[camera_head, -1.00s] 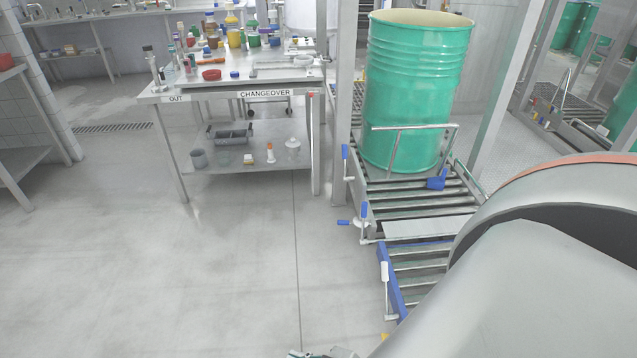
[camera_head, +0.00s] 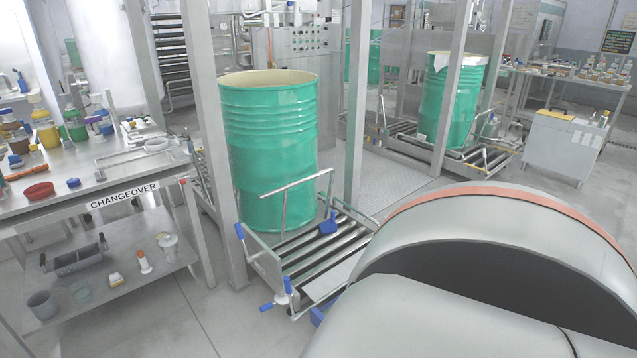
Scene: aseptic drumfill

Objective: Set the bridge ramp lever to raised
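A roller conveyor frame (camera_head: 252,262) carries a large green drum (camera_head: 268,150). Several blue-handled levers are on it. One upright blue handle (camera_head: 240,231) is at the frame's left corner. A second upright blue handle (camera_head: 287,284) is at the near end, with a third blue grip (camera_head: 266,307) lying sideways beside it. A blue piece (camera_head: 328,224) sits by the guard rail at the right. I cannot tell which is the bridge ramp lever. A flat grey plate (camera_head: 328,277) lies at the near end of the rollers. Neither gripper is in view.
My own arm covers the lower right and hides what lies beyond the plate. A changeover table (camera_head: 70,205) with bottles and a lower shelf stands at left. Steel posts (camera_head: 356,100) flank the drum. A second drum (camera_head: 452,100) stands behind right.

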